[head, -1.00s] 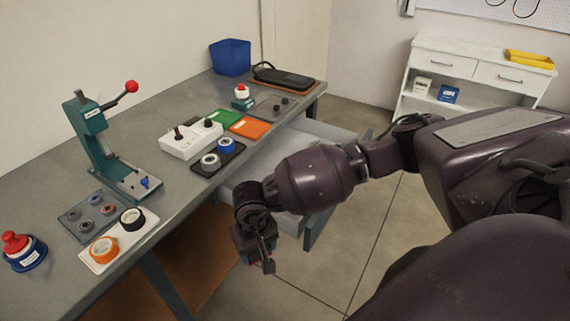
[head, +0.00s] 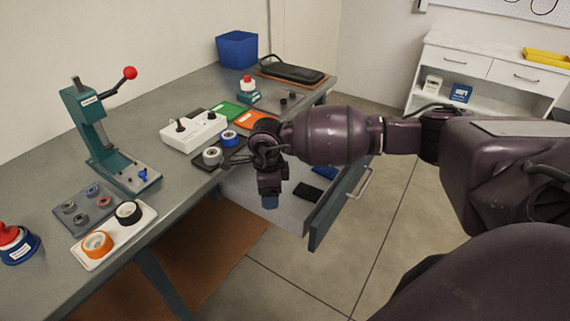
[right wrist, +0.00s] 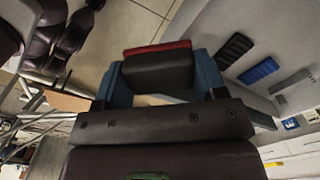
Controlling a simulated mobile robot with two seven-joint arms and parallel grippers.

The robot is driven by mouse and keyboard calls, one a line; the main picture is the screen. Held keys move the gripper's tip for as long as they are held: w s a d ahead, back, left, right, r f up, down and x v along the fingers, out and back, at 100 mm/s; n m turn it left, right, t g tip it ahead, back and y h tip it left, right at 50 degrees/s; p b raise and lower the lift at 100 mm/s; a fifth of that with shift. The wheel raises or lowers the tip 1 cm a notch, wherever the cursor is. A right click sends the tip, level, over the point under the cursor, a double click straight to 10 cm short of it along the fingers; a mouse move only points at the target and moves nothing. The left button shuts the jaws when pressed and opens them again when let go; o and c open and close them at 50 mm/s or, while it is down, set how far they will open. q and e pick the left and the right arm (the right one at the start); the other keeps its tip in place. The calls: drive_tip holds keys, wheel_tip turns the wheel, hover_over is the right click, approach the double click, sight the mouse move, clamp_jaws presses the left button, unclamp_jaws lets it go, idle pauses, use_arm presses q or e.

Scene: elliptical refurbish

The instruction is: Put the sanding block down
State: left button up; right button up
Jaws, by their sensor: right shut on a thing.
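The sanding block (right wrist: 158,68) is dark with a red edge. It sits between the blue fingers of my right gripper in the right wrist view. My right gripper (head: 270,202) is shut on it and points down over the open drawer (head: 322,220) under the bench in the head view. The block is hidden behind the gripper in the head view. I cannot tell how high it is above the drawer floor. My left gripper is not in view.
A black pad (head: 307,192) and a blue pad (head: 325,172) lie in the drawer. The grey bench (head: 185,205) carries a green press (head: 100,140), a white switch box (head: 195,131), a blue bin (head: 237,52) and trays of rings. A white cabinet (head: 480,85) stands at the back right.

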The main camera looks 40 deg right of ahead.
drive_tip(key=w+d+r+m+b, duration=0.1)
drive_tip(key=w+d+r+m, duration=0.2)
drive_tip(key=m, duration=0.7)
drive_tip(key=r+m+b, duration=0.1)
drive_tip(key=m+b, duration=0.2)
drive_tip(key=m, duration=1.3)
hover_over(285, 206)
wheel_tip(285, 206, down, 14)
drive_tip(key=shift+b, duration=1.1)
wheel_tip(285, 206, down, 6)
drive_tip(key=shift+r+b, duration=0.2)
drive_tip(key=shift+b, duration=0.45)
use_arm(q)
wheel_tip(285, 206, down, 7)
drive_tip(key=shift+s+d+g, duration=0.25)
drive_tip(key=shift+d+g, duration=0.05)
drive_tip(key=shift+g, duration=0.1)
use_arm(e)
drive_tip(key=shift+r, duration=0.1)
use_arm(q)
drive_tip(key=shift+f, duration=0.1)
use_arm(e)
drive_tip(key=shift+f, duration=0.2)
drive_tip(key=o, duration=1)
drive_tip(key=shift+c, duration=0.2)
